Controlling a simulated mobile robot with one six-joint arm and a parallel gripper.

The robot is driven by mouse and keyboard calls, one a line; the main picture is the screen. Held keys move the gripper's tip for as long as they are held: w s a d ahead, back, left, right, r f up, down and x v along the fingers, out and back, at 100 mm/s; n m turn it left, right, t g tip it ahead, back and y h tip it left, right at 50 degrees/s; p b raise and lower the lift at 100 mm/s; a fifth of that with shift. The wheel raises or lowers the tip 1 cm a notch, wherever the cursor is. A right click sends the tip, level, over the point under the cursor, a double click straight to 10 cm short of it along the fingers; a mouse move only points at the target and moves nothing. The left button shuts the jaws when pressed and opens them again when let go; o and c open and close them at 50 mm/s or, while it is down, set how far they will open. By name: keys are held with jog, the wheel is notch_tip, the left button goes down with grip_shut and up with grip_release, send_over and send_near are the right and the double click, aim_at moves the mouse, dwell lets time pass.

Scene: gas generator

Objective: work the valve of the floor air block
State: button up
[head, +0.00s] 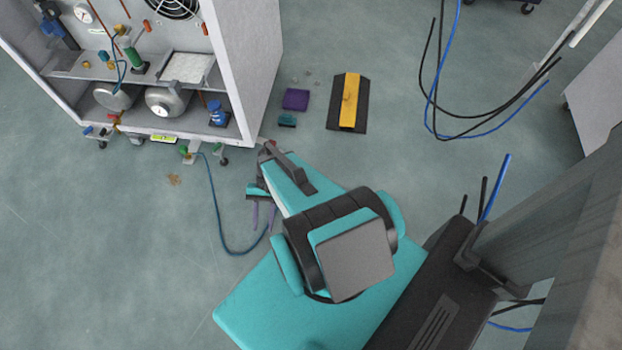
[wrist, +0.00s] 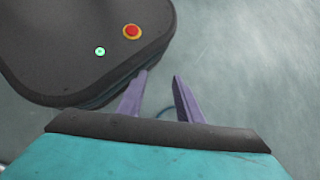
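My gripper (head: 263,228) hangs low over the floor, right of and below the cabinet in the head view. Its two purple fingers are apart, with nothing held between them. In the wrist view my gripper (wrist: 160,76) is open over bare floor beside my own dark base. A blue hose (head: 219,215) runs along the floor from the cabinet's foot towards my gripper; its near end is hidden there. At its far end is a small fitting (head: 187,153) with green and yellow parts, possibly the floor air block. No valve handle can be made out clearly.
The open cabinet (head: 250,75) with gauges and tanks stands at upper left. A purple block (head: 296,99), a teal block (head: 287,120) and a black-and-yellow ramp (head: 349,102) lie on the floor. Cables (head: 470,130) hang at upper right. The left floor is mostly clear.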

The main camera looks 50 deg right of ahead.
jog(key=w+d+f+m+t+y+b, duration=0.3)
jog(key=d+f+m+t+b, duration=0.2)
jog(key=d+f+b, duration=0.45)
jog(key=w+d+f+m+t+y+b, duration=0.25)
jog(key=d+f+m+t+b, duration=0.3)
jog(key=d+f+b, duration=0.45)
jog(key=s+d+f+m+t+h+b, duration=0.1)
jog(key=s+d+f+m+t+b, duration=0.1)
jog(key=d, duration=0.6)
jog(key=s+d+f+m+t+h+b, duration=0.1)
jog(key=s+d+f+m+t+b, duration=0.1)
jog(key=d, duration=0.6)
jog(key=s+d+f+m+t+h+b, duration=0.1)
jog(key=s+d+m+t+b, duration=0.2)
jog(key=d+b, duration=0.4)
jog(key=shift+s+d+f+t, duration=0.4)
jog(key=shift+s+t, duration=0.4)
jog(key=shift+t, duration=0.15)
jog(key=shift+w+m, duration=0.1)
jog(key=shift+m, duration=0.15)
jog(key=b+x, duration=0.4)
jog(key=x, duration=0.9)
jog(key=shift+w+a+b, duration=0.15)
jog(key=shift+w+b, duration=0.15)
jog(key=shift+b, duration=0.05)
